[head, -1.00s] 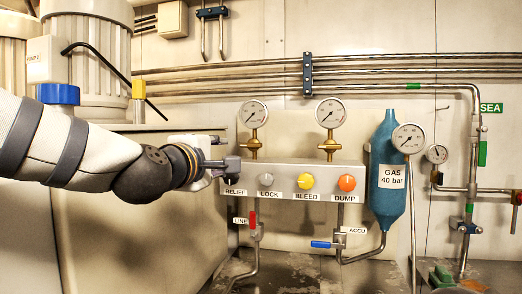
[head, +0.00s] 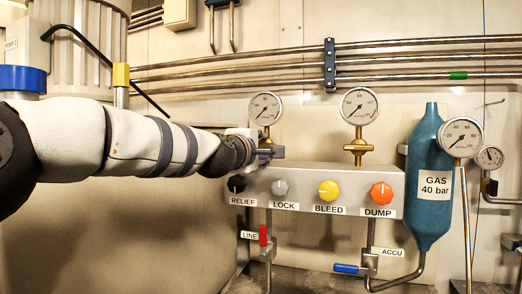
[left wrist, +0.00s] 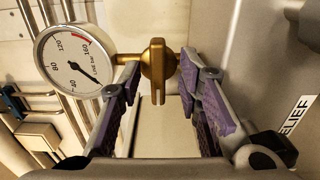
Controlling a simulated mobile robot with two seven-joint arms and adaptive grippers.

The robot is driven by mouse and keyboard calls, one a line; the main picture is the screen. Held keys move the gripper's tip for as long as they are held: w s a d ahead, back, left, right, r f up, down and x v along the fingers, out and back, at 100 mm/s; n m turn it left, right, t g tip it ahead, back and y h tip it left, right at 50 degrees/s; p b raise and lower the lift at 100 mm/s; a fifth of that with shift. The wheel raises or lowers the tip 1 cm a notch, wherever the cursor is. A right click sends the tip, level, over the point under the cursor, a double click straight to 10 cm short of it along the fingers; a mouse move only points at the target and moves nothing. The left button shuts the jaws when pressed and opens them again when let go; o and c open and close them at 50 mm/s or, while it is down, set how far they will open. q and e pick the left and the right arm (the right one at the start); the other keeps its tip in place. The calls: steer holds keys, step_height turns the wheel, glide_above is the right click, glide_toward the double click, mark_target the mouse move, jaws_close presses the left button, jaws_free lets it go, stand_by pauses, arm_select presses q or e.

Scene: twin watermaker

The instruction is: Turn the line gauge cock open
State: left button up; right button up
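The line gauge (head: 266,108) is the left round dial above the grey manifold; it also shows in the left wrist view (left wrist: 75,58). Its brass cock (left wrist: 158,66) has a narrow handle seen between my finger pads. In the head view only a little brass (head: 265,134) shows, the rest hidden behind my gripper. My left gripper (head: 272,152) is at the cock, just above the manifold's left end. In the left wrist view its purple-padded fingers (left wrist: 160,84) are open, one each side of the handle, with visible gaps. My right gripper is not in view.
The manifold (head: 330,178) carries RELIEF, LOCK, BLEED and DUMP knobs close below. A second gauge (head: 358,106) on a brass cock (head: 356,148) stands to the right, then the blue gas bottle (head: 427,165). A red LINE lever (head: 263,235) and blue ACCU lever (head: 348,268) hang below.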

arm_select(q)
steer(key=shift+w+d+r, duration=0.1)
steer(key=shift+w, duration=0.1)
steer(key=shift+c, duration=0.3)
jaws_close()
